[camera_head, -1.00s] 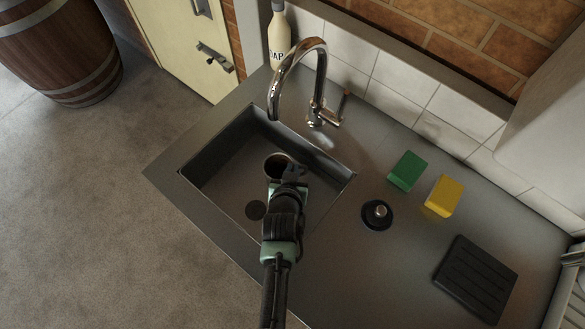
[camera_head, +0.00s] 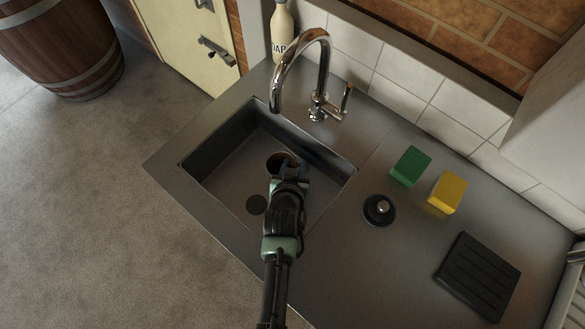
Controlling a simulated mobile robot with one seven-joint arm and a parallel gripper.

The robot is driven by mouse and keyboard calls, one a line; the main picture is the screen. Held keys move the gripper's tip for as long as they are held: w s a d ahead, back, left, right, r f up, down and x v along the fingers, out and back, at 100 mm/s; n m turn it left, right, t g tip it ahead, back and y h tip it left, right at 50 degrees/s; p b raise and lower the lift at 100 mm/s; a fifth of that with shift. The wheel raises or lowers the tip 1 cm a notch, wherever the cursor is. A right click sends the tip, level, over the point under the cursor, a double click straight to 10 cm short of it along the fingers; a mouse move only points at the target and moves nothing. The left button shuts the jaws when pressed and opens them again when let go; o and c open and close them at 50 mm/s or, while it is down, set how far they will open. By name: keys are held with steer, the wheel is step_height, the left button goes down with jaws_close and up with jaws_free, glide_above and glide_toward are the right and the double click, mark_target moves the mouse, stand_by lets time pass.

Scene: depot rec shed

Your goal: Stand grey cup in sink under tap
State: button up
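The grey cup (camera_head: 275,160) is in the sink (camera_head: 228,174), with its dark round opening facing up. It looks upright. The chrome tap (camera_head: 321,70) arches over the sink's back edge, and its spout end shows above the cup in the picture. My gripper (camera_head: 290,168) is down at the cup's near right side and covers part of it. The fingertips overlap the cup's rim in this view. Whether they grip it, and whether the cup's base touches the sink floor, I cannot tell.
A dark round drain (camera_head: 256,204) lies left of my gripper. A black plug (camera_head: 379,209), green sponge (camera_head: 410,166), yellow sponge (camera_head: 447,192) and black ridged mat (camera_head: 478,276) are on the counter at right. A soap bottle (camera_head: 281,30) stands behind the tap.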

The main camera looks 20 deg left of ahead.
steer(key=shift+r+p, duration=0.35)
steer(key=shift+r, duration=0.2)
steer(key=v, duration=1.2)
